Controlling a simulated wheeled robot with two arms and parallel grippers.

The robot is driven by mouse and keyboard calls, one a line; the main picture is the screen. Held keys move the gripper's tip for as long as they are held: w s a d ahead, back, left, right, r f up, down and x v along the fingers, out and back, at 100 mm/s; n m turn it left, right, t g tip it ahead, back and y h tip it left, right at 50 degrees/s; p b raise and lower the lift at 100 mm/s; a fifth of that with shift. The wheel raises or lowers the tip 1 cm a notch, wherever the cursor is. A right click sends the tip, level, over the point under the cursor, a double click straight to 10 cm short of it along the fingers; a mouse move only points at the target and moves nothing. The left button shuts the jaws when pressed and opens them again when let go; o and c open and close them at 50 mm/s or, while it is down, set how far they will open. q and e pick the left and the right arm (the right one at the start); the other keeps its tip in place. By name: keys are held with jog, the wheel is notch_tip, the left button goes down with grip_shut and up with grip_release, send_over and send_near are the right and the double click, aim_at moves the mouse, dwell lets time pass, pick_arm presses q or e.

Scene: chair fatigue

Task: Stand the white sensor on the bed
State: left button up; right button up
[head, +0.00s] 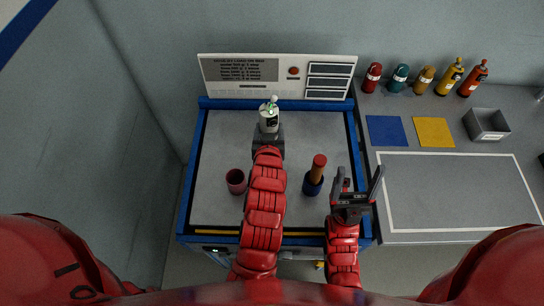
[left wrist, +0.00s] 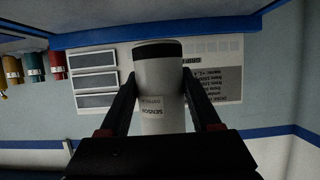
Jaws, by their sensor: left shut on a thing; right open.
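The white sensor (head: 268,119) is at the far middle of the bed, close to the back panel. In the left wrist view the sensor (left wrist: 160,82) is a white cylinder with a dark band at one end and a "SENSOR" label that reads upside down. My left gripper (head: 268,134) is shut on it, one finger on each side. Whether its base touches the bed cannot be told. The bed (head: 218,145) is a grey surface with a blue frame. My right gripper (head: 358,188) is open and empty over the bed's right edge.
A white panel (head: 278,76) rises behind. Several bottles (head: 426,79), coloured squares (head: 387,130) and a grey bin (head: 487,124) are at right.

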aim_at(275, 132)
pick_arm(q)
jog(key=shift+w+d+r, duration=0.6)
jog(key=shift+w, duration=0.15)
jog(key=shift+w+d, duration=0.15)
jog(key=shift+w, duration=0.1)
notch_tip(275, 132, down, 5)
jog(key=shift+d+f+p, duration=0.1)
jog(key=shift+f+p, duration=0.05)
jog(key=shift+p, duration=0.55)
notch_tip(275, 132, down, 3)
jog(key=shift+f, duration=0.6)
